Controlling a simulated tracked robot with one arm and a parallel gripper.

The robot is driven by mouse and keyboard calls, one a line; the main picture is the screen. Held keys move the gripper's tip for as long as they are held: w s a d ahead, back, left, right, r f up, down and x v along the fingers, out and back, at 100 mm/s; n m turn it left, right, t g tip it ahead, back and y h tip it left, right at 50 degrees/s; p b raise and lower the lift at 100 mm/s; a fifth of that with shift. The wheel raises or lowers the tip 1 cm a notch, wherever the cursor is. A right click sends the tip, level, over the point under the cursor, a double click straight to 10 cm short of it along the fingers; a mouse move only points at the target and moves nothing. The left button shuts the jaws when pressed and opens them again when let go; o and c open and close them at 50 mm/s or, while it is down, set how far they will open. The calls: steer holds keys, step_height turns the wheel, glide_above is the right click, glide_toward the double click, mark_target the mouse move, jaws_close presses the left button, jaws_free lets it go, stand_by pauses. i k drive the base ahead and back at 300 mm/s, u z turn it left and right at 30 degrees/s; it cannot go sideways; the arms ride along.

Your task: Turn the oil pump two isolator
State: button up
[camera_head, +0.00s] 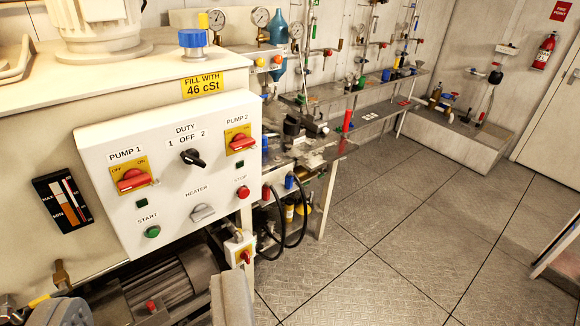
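The pump 2 isolator (240,142) is a red rotary handle on a yellow plate, at the upper right of a white control panel (110,222). Its handle lies roughly horizontal; its small plate lettering is too small to read. A matching pump 1 isolator (132,180) sits at the panel's left, its plate marked OFF and ON, its handle also roughly horizontal. Between them is a black duty selector (193,158) marked 1 OFF 2. I cannot make out my gripper in this view, and nothing is seen touching the panel.
A motor (170,290) and a grey block (232,300) stand underneath. A cluttered bench (330,158) is behind; open floor (400,230) lies to the right.

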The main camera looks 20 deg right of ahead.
mark_target(240, 141)
steer(key=z, duration=0.3)
steer(key=k, duration=0.8)
steer(key=z, duration=0.4)
steer(key=i, duration=1.95)
steer(key=z, duration=0.15)
